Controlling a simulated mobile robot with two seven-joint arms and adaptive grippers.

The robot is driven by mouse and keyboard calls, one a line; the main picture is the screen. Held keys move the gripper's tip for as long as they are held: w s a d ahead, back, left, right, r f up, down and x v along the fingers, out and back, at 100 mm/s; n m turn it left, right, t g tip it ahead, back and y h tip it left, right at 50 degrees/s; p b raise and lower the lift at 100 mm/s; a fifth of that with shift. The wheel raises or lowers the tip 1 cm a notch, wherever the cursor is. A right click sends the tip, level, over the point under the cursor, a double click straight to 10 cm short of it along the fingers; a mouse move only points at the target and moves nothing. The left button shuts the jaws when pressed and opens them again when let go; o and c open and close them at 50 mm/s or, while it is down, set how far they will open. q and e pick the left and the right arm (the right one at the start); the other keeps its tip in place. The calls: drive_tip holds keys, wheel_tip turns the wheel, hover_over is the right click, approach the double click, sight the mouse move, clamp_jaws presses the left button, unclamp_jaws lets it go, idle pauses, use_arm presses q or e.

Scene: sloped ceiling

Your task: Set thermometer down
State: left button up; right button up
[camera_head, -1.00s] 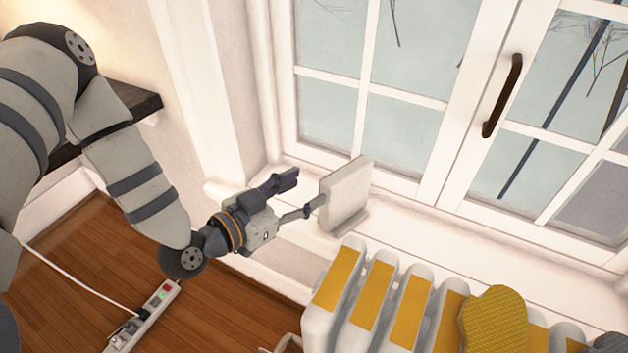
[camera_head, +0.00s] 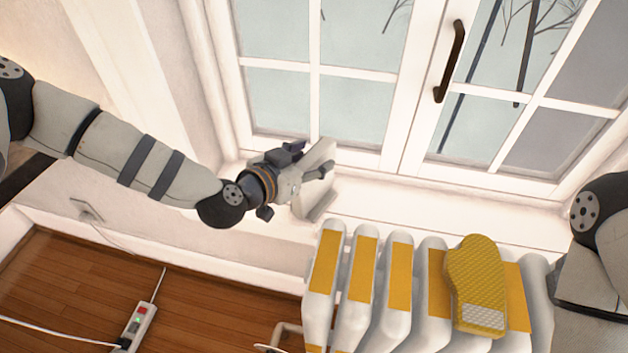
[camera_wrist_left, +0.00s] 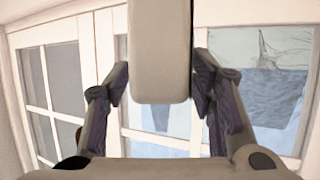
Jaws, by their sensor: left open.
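The thermometer (camera_head: 316,194) is a pale, off-white block with a small foot, on the white windowsill in the head view. My left gripper (camera_head: 312,158) is open at the thermometer, with one finger on either side of it, and partly covers it. In the left wrist view, the thermometer (camera_wrist_left: 160,50) fills the space between the two dark fingers of my left gripper (camera_wrist_left: 160,82).
A white radiator with yellow strips (camera_head: 365,270) stands in front of the sill, with a yellow, sole-shaped item (camera_head: 474,280) on top. The window (camera_head: 360,110) rises behind the sill. A power strip (camera_head: 138,322) lies on the wooden floor. The sill (camera_head: 430,210) is clear to the right.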

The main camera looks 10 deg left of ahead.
use_arm(q)
drive_tip(key=shift+w+d+f, duration=0.3)
drive_tip(key=shift+w, duration=0.3)
drive_tip(key=shift+r, duration=0.1)
clamp_jaws()
